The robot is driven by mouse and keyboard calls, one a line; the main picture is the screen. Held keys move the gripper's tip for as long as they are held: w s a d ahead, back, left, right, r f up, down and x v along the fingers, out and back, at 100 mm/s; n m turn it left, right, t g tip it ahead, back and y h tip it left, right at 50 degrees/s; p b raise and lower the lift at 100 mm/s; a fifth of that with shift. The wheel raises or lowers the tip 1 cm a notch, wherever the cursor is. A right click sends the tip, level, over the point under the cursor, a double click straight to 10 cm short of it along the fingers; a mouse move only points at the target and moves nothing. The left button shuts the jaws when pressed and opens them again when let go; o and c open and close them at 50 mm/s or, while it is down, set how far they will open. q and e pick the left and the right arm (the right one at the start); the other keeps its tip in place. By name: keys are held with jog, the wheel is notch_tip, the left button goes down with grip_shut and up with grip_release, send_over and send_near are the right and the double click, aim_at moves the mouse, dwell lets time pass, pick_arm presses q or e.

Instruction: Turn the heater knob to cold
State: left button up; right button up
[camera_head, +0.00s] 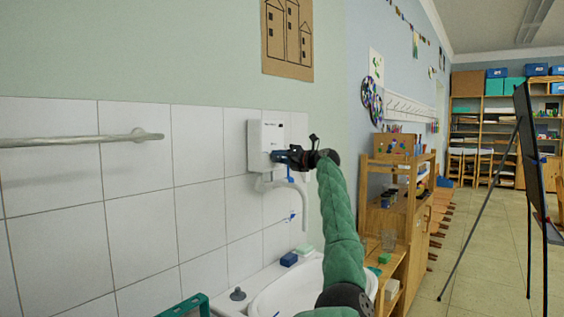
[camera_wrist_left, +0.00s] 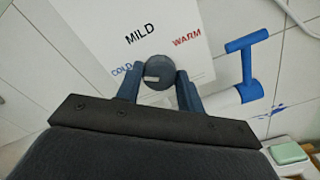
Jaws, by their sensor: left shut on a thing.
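The white heater (camera_head: 256,135) is a box on the tiled wall above the sink. In the left wrist view the heater's face (camera_wrist_left: 100,25) shows the words COLD at the left, MILD at the top and WARM at the right. The round dark knob (camera_wrist_left: 160,68) is below MILD and has a short white mark on its lower left part. My left gripper (camera_wrist_left: 159,80) is shut on the knob, with one finger on each side. In the head view the left gripper (camera_head: 284,157) is at the heater's front. The right gripper is out of view.
A blue tap lever (camera_wrist_left: 247,66) is just right of the gripper. The white sink (camera_head: 290,292) is below, with a blue block (camera_head: 289,259) on its rim. A wooden shelf (camera_head: 392,215) stands at the right. A metal rail (camera_head: 80,140) runs along the left wall.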

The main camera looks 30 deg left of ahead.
pick_arm(q)
jog(key=shift+f, duration=0.25)
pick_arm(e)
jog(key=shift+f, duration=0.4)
pick_arm(q)
jog(key=o, duration=1)
jog(key=shift+r, duration=0.1)
jog(key=shift+d, duration=0.55)
jog(key=d, duration=0.2)
jog(key=d+b, duration=0.1)
jog(key=d, duration=0.2)
jog(key=shift+s+d, duration=0.25)
jog(key=shift+d, duration=0.6)
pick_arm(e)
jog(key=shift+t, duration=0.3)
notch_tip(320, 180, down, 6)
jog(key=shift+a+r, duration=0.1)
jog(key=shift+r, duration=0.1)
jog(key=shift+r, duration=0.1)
